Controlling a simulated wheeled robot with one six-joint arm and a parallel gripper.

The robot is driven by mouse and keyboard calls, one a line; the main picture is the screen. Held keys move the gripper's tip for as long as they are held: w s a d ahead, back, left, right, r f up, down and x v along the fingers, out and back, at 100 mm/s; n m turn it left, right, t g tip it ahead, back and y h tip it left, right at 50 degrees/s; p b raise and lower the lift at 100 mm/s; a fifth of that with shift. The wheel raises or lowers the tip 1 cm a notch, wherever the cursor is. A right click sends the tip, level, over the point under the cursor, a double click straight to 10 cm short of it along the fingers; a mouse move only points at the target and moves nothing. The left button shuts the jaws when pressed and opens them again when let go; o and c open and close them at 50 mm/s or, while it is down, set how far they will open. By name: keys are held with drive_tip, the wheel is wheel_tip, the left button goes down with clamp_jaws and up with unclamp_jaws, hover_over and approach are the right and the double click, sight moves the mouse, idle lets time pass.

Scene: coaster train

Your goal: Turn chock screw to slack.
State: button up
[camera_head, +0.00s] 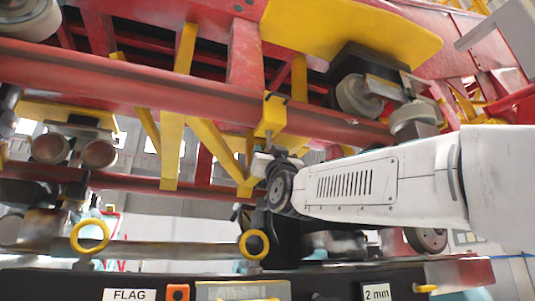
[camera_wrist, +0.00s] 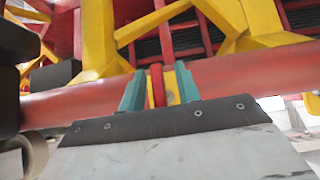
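A yellow block-like bracket (camera_head: 270,116) hangs on the red tube of the train frame in the head view, just above my gripper; I cannot tell if it is the chock. The chock screw cannot be made out clearly in either view. My gripper (camera_head: 266,160) is raised against the underside of the frame, its fingers mostly hidden by my wrist in the head view. In the wrist view my gripper's two teal fingers (camera_wrist: 160,88) stand apart. A narrow red upright piece (camera_wrist: 157,86) and a yellow piece (camera_wrist: 173,88) show between them, with no clear contact.
The red tube (camera_head: 140,83) runs across above my arm. Wheels (camera_head: 358,94) hang at the right. Two yellow rings (camera_head: 90,237) (camera_head: 254,244) stand below. A dark tray edge (camera_head: 60,284) at the bottom carries a FLAG label (camera_head: 129,295) and a 2 mm label (camera_head: 376,293).

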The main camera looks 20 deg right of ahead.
drive_tip(key=v, duration=0.7)
drive_tip(key=shift+s+f, duration=0.3)
idle(0.4)
